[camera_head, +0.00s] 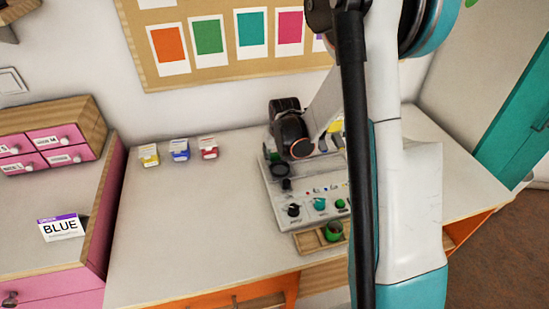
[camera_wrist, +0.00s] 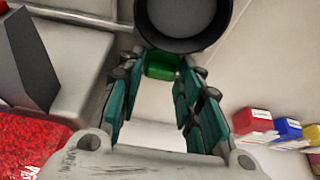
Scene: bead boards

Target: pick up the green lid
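In the wrist view a small bright green piece (camera_wrist: 162,66) shows between the tips of my gripper (camera_wrist: 161,72). It looks like the lid, but part of it is hidden. The two teal and dark fingers stand on either side of it with little or no gap. I cannot tell whether they press on it. In the head view my arm covers part of the desk, and I cannot clearly make out the fingers. A green round piece (camera_head: 334,232) sits in a small wooden tray (camera_head: 308,243), and a green knob-like piece (camera_head: 340,203) is on the grey panel (camera_head: 272,200).
A dark round thing with a grey face (camera_wrist: 183,20) is close above the green piece in the wrist view. Yellow (camera_head: 149,154), blue (camera_head: 180,149) and red (camera_head: 208,147) boxes stand on the desk. A BLUE card (camera_head: 61,228) is at the left. The desk's left-middle is clear.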

